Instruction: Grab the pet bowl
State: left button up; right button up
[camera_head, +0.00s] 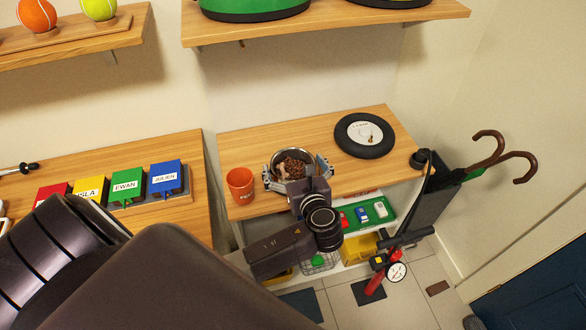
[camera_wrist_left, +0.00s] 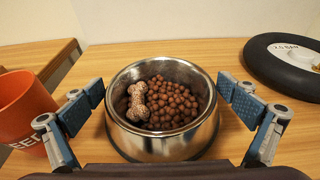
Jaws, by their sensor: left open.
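The pet bowl (camera_wrist_left: 161,146) is a shiny metal bowl of brown kibble with a bone-shaped biscuit on top. It stands upright on the wooden shelf top, and in the head view it (camera_head: 292,153) is partly hidden by my gripper. My left gripper (camera_wrist_left: 163,101) is open, with one finger on each side of the bowl. In the left wrist view a small gap shows between each finger pad and the bowl wall. In the head view the left gripper (camera_head: 298,172) reaches over the bowl from the front. My right gripper does not show.
An orange cup (camera_head: 240,185) stands close to the left finger, and it also shows in the left wrist view (camera_wrist_left: 22,115). A black disc with a white centre (camera_head: 364,136) lies to the right. An upper shelf (camera_head: 330,25) hangs above. An umbrella stand (camera_head: 430,195) is at the right edge.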

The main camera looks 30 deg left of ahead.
pick_arm(q)
jog(key=c, duration=0.5)
jog(key=shift+r, duration=0.1)
jog(key=c, duration=0.4)
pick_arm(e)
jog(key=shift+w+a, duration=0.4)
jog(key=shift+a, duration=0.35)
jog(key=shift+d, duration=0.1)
